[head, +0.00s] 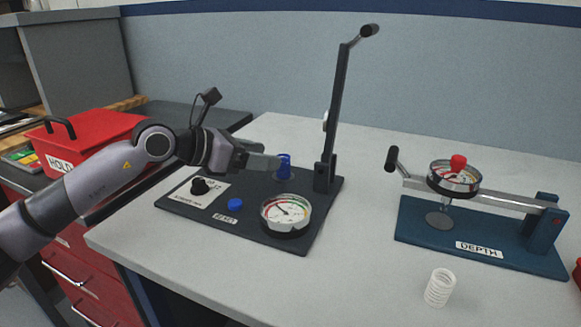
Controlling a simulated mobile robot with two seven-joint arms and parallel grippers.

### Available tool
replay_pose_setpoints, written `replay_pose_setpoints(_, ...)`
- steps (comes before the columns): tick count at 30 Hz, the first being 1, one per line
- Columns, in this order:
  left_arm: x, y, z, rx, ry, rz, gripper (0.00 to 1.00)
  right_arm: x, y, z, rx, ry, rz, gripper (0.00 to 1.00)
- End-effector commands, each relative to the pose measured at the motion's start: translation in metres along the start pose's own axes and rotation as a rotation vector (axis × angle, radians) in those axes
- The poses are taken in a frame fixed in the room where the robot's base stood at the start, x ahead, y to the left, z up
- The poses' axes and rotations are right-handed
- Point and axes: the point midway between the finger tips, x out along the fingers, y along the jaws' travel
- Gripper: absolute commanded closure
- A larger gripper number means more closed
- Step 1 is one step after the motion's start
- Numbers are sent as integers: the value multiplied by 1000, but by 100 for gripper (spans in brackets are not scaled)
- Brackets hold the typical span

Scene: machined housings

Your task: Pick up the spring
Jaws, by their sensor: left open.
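A blue, spring-like cylinder (284,166) stands upright on the dark plate of the lever tester (262,232). My left gripper (272,161) reaches in from the left, with its fingertips right beside this blue piece. The gripper is open; I cannot tell whether the blue piece is between the fingers. A white coiled spring (440,288) stands, slightly tilted in the picture, on the bare bench at the front right, far from the gripper. My right gripper is out of view.
The tester carries a round dial (286,213), a black knob (200,186), a blue button (235,204) and a tall raised lever (344,110). A blue DEPTH gauge (480,247) stands right. A red HOLD box (85,135) is left. The middle bench is clear.

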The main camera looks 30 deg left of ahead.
Motion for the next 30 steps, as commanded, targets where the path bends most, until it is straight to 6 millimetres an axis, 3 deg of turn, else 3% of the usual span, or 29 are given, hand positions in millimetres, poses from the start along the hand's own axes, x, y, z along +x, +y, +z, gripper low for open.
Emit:
replay_pose_setpoints(16, 57, 3, -2, -1, -3, -2, 39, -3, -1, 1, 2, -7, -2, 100)
replay_pose_setpoints(26, 65, 3, -3, 1, 0, -1, 39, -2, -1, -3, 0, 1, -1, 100)
replay_pose_setpoints(27, 65, 3, -3, 1, -1, -1, 42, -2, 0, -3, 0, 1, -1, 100)
replay_pose_setpoints(30, 65, 3, -3, 1, -1, -1, 75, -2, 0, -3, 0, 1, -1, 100)
